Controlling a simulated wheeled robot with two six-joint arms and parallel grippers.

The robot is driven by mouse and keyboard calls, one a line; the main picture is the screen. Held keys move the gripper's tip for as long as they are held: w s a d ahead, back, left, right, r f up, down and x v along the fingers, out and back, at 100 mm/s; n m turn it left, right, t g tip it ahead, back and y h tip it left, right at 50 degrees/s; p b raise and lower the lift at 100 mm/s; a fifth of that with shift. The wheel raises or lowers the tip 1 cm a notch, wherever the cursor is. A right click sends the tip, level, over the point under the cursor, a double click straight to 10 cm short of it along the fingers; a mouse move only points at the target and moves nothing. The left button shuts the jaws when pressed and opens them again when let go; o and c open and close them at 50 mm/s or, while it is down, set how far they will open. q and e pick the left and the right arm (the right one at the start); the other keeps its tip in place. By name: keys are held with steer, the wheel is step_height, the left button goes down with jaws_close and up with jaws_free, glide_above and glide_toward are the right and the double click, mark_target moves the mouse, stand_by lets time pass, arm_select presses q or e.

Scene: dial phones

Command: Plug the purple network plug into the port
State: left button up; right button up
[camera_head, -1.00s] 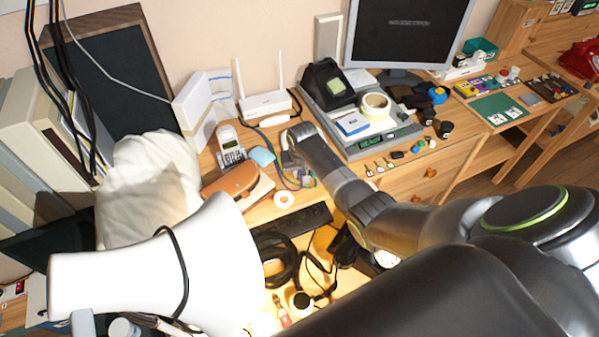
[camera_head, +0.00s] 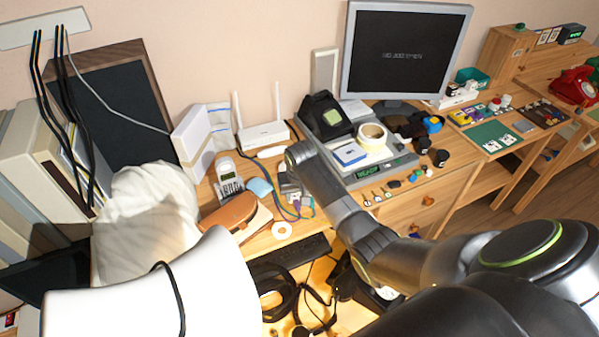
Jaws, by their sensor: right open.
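A small purple plug (camera_head: 297,205) lies among thin coloured cables on the wooden desk, left of my right forearm. My right gripper (camera_head: 289,184) points down just behind and left of it, beside the cables. It is open; its fingertips are small and partly hidden by my wrist, and I see nothing held. Whether it touches the plug or a cable, I cannot tell. A white router (camera_head: 263,135) with two antennas stands behind the gripper. I cannot make out the port. My left gripper is out of view.
A grey device (camera_head: 392,160) stands close on the right. A white lampshade-like shape (camera_head: 150,295) covers the lower left.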

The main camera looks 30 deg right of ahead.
step_height(320, 180, up, 12)
steer(key=s, duration=0.2)
steer(key=shift+s+a+b, duration=0.2)
steer(key=shift+a+b, duration=0.05)
steer(key=shift+b, duration=0.05)
steer(key=shift+s, duration=0.1)
